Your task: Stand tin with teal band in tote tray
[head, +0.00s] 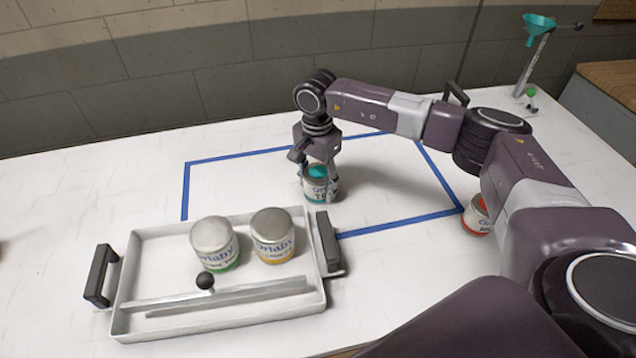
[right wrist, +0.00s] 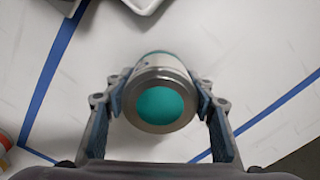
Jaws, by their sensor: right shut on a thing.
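The tin with the teal band (head: 321,190) is upright inside the blue-taped area, with a teal disc on its top. In the right wrist view the tin (right wrist: 160,105) sits between both finger pads. My right gripper (head: 316,174) comes from above and is shut on this tin. Whether its base touches the table is hard to tell. The white tote tray (head: 135,290) with dark handles lies to the left and nearer. It holds a tin with a green band (head: 214,243) and a tin with a yellow band (head: 273,237). My left gripper is not in view.
A tin with a red band (head: 476,216) stands at the tape's right corner, partly behind my arm. A teal funnel on a stand (head: 538,30) is at the back right. The table's left side is mostly clear.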

